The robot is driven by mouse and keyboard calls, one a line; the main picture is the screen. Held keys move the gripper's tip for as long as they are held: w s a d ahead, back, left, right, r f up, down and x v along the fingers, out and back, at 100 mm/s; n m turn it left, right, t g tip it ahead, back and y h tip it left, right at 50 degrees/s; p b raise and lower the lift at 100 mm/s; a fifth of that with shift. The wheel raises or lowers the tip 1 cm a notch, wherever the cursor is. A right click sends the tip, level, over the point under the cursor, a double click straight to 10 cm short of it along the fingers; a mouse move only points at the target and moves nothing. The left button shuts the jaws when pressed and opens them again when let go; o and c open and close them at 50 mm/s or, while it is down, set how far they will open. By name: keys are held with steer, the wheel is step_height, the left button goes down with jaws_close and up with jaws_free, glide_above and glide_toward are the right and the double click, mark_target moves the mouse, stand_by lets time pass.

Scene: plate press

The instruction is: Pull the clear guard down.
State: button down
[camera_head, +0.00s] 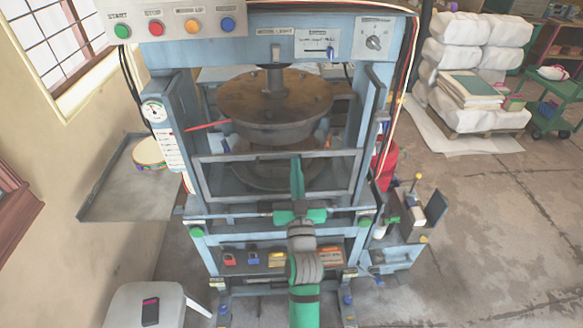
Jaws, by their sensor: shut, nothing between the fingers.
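The clear guard (235,157) is a see-through panel in a dark grey frame across the front of the blue press (180,110). It stands low in the opening, with its top bar below the round brown upper plate (275,98). My green gripper (297,166) is in front of the guard near its middle, pointing away from me. Its fingers are shut and empty, and their tips overlap the guard's top bar in the picture. I cannot tell whether they touch it. The lower plate shows partly behind the guard.
A gauge (153,112) is on the left post. A white stool with a phone (150,310) stands front left. A small side unit (408,220) stands right of the press. Open floor (490,220) lies farther right.

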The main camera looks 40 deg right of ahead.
steer(key=shift+w+f+y, duration=0.1)
steer(key=shift+f+y, duration=0.2)
steer(key=shift+f, duration=0.3)
step_height(320, 180, up, 5)
steer(key=v, duration=1)
